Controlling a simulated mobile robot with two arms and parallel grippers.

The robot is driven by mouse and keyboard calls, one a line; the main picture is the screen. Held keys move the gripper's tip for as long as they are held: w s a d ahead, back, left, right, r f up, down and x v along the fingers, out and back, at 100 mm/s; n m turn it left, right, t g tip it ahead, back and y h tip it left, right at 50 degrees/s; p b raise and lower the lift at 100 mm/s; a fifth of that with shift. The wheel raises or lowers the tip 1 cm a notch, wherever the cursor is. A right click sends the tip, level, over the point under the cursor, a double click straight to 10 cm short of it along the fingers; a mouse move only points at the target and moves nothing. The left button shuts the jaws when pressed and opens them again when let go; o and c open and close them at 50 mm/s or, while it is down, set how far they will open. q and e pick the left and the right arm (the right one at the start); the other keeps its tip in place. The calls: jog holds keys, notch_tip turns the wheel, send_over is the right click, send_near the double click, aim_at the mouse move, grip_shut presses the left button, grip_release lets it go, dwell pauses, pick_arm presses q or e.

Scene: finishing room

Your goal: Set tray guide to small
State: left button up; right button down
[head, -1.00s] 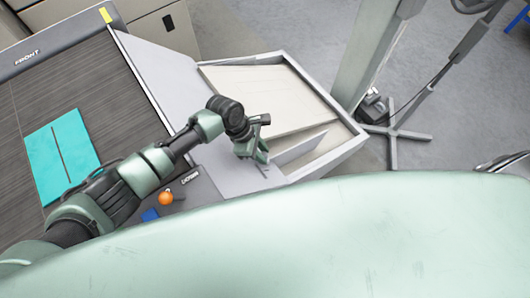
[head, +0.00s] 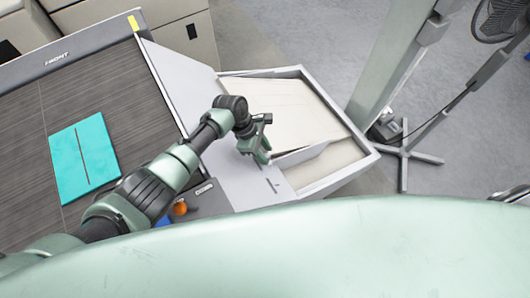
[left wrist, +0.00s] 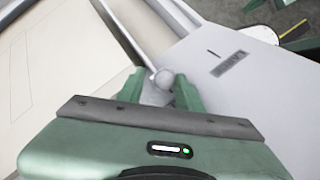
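The paper tray (head: 340,181) is a light grey open box on the side of the machine. The tray guide (head: 300,155) is a thin pale upright plate across it, and its bar (left wrist: 122,32) runs away in the left wrist view. My left gripper (head: 263,155) is at the guide's left end. In the left wrist view its fingers (left wrist: 160,88) sit on both sides of a small grey round-headed knob (left wrist: 164,78) and look closed on it. A dark size label (left wrist: 229,64) and a slot mark lie on the grey panel beside; the label is unreadable. My right gripper is not in view.
Pale sheets (head: 280,108) fill the tray behind the guide. A turquoise folder (head: 85,158) lies on the dark machine top marked FRONT. An orange knob (head: 180,208) is partly behind my left arm. A post (head: 395,60) and a fan stand (head: 405,150) are right of the tray.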

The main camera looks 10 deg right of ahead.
pick_arm(q)
jog(key=shift+s+a+f, duration=0.1)
dwell(0.3)
jog(key=v, duration=0.8)
jog(key=shift+p, duration=0.35)
jog(key=shift+f, duration=0.1)
